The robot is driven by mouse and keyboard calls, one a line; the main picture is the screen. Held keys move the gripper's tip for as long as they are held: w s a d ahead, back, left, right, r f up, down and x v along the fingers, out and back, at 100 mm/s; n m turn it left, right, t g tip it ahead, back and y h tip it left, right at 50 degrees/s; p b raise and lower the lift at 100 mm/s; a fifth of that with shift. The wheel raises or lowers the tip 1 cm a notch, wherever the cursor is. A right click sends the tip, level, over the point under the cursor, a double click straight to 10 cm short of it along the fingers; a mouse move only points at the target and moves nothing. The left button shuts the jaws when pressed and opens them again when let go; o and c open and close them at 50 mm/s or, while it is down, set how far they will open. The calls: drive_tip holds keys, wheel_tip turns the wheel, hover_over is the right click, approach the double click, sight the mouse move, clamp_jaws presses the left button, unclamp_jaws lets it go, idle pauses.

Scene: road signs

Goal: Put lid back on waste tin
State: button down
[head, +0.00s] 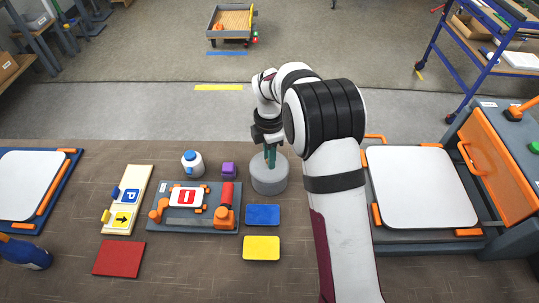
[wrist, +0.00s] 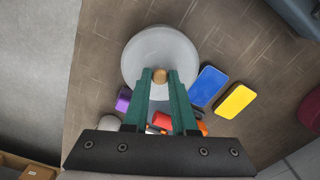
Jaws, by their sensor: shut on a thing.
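The grey round waste tin (head: 269,183) stands on the table right of the sign jig. My gripper (head: 270,164) points down over the middle of its top. In the wrist view, my gripper's green fingers (wrist: 160,77) are shut on the small wooden knob (wrist: 160,76) of the grey round lid (wrist: 160,46). The lid covers the tin's mouth from above and lies on or very close to the rim. I cannot tell whether it is fully seated. The knob is hidden by the fingers in the head view.
Blue (head: 263,215) and yellow (head: 261,248) plates lie in front. A machine with a white plate (head: 420,185) stands right.

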idle(0.3)
drive_tip(key=c, duration=0.6)
unclamp_jaws()
drive_tip(key=shift+c, duration=0.2)
drive_tip(key=shift+o, duration=0.3)
drive_tip(key=o, duration=0.4)
drive_tip(key=shift+r, duration=3.5)
clamp_jaws()
